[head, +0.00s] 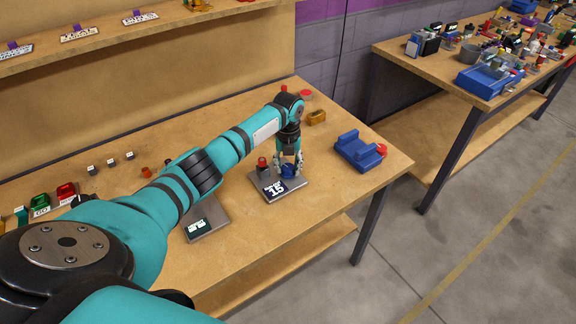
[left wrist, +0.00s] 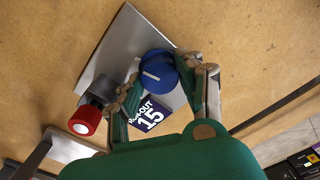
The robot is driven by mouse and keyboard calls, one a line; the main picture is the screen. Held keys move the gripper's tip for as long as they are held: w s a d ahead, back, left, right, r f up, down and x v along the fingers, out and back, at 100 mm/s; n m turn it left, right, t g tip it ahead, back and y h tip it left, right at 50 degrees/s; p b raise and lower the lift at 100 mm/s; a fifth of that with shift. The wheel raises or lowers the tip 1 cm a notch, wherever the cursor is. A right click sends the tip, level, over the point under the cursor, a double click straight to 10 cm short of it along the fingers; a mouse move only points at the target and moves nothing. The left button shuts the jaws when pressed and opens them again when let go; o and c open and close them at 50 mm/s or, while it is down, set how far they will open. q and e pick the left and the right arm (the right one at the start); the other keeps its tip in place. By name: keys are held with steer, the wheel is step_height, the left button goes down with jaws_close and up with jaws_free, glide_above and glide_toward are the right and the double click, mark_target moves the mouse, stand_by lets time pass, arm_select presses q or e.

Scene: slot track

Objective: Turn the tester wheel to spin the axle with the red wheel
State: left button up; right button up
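A blue round wheel (left wrist: 158,70) with a pale line on its face sits on a grey metal plate (left wrist: 108,58) with a dark label (left wrist: 150,114) reading "RUNOUT 15". In the head view the blue wheel (head: 288,171) is partly hidden by my left gripper (head: 289,166), which is low over the plate (head: 292,190). In the left wrist view the fingers of my left gripper (left wrist: 162,80) are on either side of the blue wheel, close to its rim; firm contact cannot be told. Beside it, a dark post ends in a red round wheel (left wrist: 84,120), also in the head view (head: 262,160). My right gripper is not in view.
A blue cradle (head: 352,152) with a red part (head: 381,150) stands to the right on the table. A yellow-brown block (head: 316,117) lies behind the gripper. A second plate (head: 208,222) lies to the left. The front right of the table is bare.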

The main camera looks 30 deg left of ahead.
mark_target(288, 167)
arm_select(q)
steer(key=o, duration=0.4)
step_height(288, 167, up, 12)
steer(key=shift+r, duration=0.1)
stand_by(0.4)
stand_by(0.4)
